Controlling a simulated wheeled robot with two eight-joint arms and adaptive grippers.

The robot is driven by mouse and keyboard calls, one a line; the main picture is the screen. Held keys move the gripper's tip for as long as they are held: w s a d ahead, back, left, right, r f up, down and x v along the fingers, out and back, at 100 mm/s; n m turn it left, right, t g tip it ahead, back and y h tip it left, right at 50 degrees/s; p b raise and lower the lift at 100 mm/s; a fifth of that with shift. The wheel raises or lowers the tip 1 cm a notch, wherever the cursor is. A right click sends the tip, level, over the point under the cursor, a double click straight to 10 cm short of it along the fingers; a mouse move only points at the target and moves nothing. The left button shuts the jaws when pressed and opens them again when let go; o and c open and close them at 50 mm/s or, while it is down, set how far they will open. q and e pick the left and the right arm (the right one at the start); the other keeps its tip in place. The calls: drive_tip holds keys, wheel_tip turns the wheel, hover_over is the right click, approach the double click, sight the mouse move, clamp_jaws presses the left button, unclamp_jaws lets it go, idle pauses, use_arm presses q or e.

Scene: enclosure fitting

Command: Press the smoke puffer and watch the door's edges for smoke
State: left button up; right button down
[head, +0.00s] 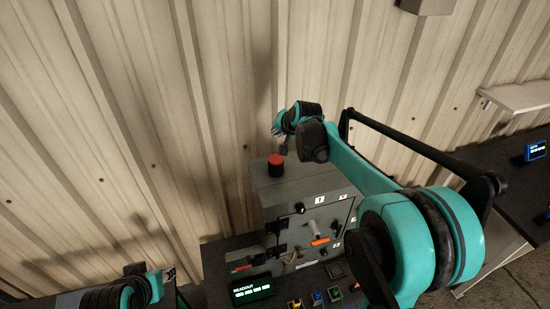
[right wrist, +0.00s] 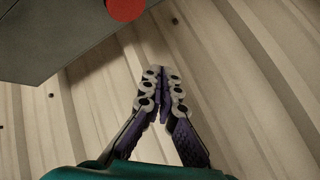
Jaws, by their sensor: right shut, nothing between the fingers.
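The grey enclosure (head: 262,200) stands on the dark bench against the wall. Its door (head: 290,232), on the front face, carries number labels, black fittings and an orange-marked lever. A red round cap on a dark base, seemingly the smoke puffer (head: 276,162), sits on top; the cap also shows at the top of the right wrist view (right wrist: 126,8). My right gripper (head: 277,132) is shut and empty above and behind the cap, apart from it; its closed fingers (right wrist: 160,90) point at the wall. My left gripper (head: 168,274) is low at left, its fingers unclear. I see no smoke.
A readout box (head: 252,290) and several small coloured blocks lie on the bench before the enclosure. My right arm covers the enclosure's right side. A corrugated wall (head: 120,120) is close behind. A shelf (head: 515,97) and a blue-framed display (head: 536,150) are at right.

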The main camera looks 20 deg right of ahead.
sight(275, 158)
drive_tip(key=shift+f, duration=0.1)
wheel_tip(275, 158, down, 9)
drive_tip(key=b, duration=0.6)
drive_tip(key=shift+r, duration=0.2)
idle(1.0)
drive_tip(key=shift+f+b, duration=0.4)
drive_tip(key=shift+f, duration=0.05)
drive_tip(key=shift+f+b, duration=0.9)
drive_tip(key=shift+f, duration=0.25)
idle(1.0)
drive_tip(key=shift+r, duration=0.15)
drive_tip(key=shift+r+p, duration=1)
drive_tip(key=shift+r, duration=0.45)
drive_tip(key=shift+r, duration=0.1)
drive_tip(key=shift+r+p, duration=1.65)
drive_tip(key=shift+r, duration=0.75)
